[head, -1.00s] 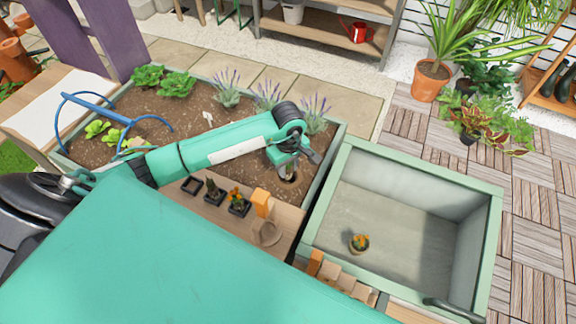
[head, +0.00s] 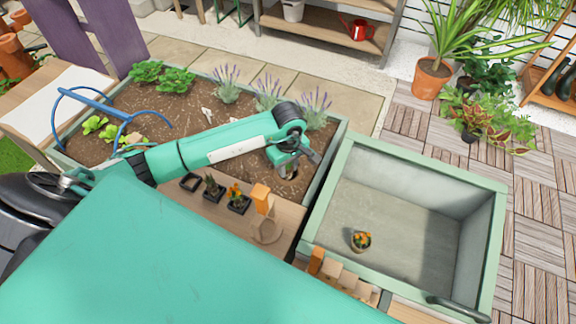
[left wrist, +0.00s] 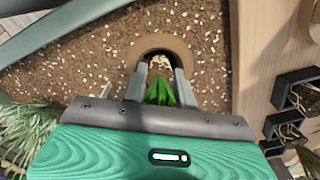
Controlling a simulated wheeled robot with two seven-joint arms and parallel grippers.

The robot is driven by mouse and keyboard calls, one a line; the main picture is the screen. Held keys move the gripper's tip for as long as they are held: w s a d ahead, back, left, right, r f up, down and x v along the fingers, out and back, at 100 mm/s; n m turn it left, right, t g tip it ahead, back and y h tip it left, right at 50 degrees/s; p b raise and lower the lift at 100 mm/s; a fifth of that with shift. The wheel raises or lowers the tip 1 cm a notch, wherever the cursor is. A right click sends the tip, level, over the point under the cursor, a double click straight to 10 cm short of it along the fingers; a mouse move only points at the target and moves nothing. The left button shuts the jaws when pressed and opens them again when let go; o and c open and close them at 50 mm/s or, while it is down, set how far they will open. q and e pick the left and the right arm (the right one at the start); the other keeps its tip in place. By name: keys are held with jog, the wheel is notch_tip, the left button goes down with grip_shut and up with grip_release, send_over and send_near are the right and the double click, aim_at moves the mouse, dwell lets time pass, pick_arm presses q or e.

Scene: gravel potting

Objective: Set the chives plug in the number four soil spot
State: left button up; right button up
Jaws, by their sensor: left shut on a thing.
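My left gripper (head: 290,170) reaches down over the right end of the soil bed (head: 165,112). In the left wrist view its fingers (left wrist: 160,78) are shut on a green leafy plug, likely the chives plug (left wrist: 161,93). The plug's lower part is hidden between the fingers. A round dark hole with a brown rim (left wrist: 180,46) lies in the soil at the fingertips. I cannot tell how deep the plug sits in it. No spot number is readable. My right gripper is not in view.
Lavender plants (head: 268,92) stand along the bed's back edge. Small black pots (head: 238,204) and an orange-handled tool (head: 261,198) are on the wooden ledge. A green-framed bin (head: 345,195) with a small potted orange flower (head: 361,241) stands to the right.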

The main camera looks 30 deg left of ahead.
pick_arm(q)
jog(key=shift+a+f, duration=0.1)
jog(key=shift+f, duration=0.1)
jog(key=o, duration=1.3)
jog(key=shift+f, duration=0.15)
jog(key=shift+w+d+r+p, duration=0.15)
jog(key=shift+r+p, duration=0.35)
jog(key=shift+r, duration=0.7)
notch_tip(320, 180, up, 2)
jog(key=shift+r+p, duration=0.15)
jog(key=shift+p, duration=0.5)
jog(key=shift+r+p, duration=1.2)
jog(key=shift+r, duration=1.15)
jog(key=shift+r, duration=0.1)
